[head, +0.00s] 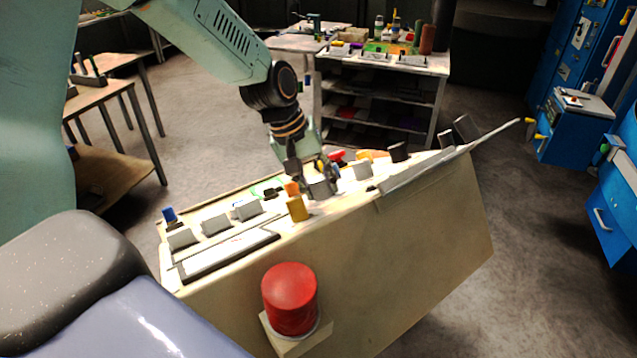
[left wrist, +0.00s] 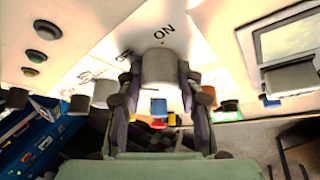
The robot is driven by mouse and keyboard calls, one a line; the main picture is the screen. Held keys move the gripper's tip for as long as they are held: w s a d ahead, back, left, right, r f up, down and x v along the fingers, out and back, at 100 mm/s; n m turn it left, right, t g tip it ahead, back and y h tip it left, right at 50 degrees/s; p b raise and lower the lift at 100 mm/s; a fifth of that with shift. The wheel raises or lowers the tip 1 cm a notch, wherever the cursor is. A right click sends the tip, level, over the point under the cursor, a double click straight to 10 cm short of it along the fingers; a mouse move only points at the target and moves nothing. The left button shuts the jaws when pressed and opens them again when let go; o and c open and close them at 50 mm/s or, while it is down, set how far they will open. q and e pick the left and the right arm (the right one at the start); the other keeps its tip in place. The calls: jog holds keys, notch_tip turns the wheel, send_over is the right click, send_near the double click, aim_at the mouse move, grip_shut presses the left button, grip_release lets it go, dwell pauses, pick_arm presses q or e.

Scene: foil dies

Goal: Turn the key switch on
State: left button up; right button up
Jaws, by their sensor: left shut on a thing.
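The key switch (left wrist: 158,66) looks like a grey knob on the pale sloping panel, with the printed word ON beside it in the left wrist view. My left gripper (left wrist: 155,84) has one finger on each side of the knob and is shut on it. In the head view my left gripper (head: 318,182) reaches down to the middle of the console (head: 400,260), with the grey knob between its fingers and partly hidden. Which way the key points cannot be told. My right gripper is in neither view.
A red button (head: 290,297) sticks out of the console's front. A yellow block (head: 297,208) and several grey knobs stand close to the gripper. A white shelf (head: 385,62) with small items is behind. Blue cabinets (head: 612,210) stand at the right. Grey floor between is clear.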

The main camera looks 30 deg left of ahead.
pick_arm(q)
jog(key=shift+w+a+f+m+t+h+b, duration=0.1)
jog(key=shift+m+t+h+b, duration=0.1)
jog(key=shift+m+h+b, duration=0.25)
jog(key=shift+f+m+t+h+b, duration=0.1)
jog(key=shift+m+t+h+b, duration=0.2)
jog(key=shift+m, duration=0.35)
jog(key=m+h+b, duration=0.1)
jog(key=m+b, duration=0.2)
jog(key=b, duration=0.1)
jog(key=m+h+b, duration=0.2)
jog(key=m+b, duration=0.1)
jog(key=b, duration=0.1)
jog(key=m+h+b, duration=0.2)
jog(key=m+b, duration=0.2)
jog(key=b, duration=0.1)
jog(key=shift+w+a+f, duration=0.1)
jog(key=shift+a, duration=0.15)
jog(key=m+g+h+b, duration=0.1)
jog(key=m+b, duration=0.1)
jog(key=shift+m, duration=0.3)
jog(key=shift+r+m+h+b, duration=0.2)
jog(key=shift+m+h+b, duration=0.1)
jog(key=shift+m+h, duration=0.1)
jog(key=shift+r+g, duration=0.1)
jog(key=shift+g, duration=0.2)
jog(key=o, duration=1.2)
jog(key=shift+d, duration=0.1)
jog(key=shift+c, duration=0.2)
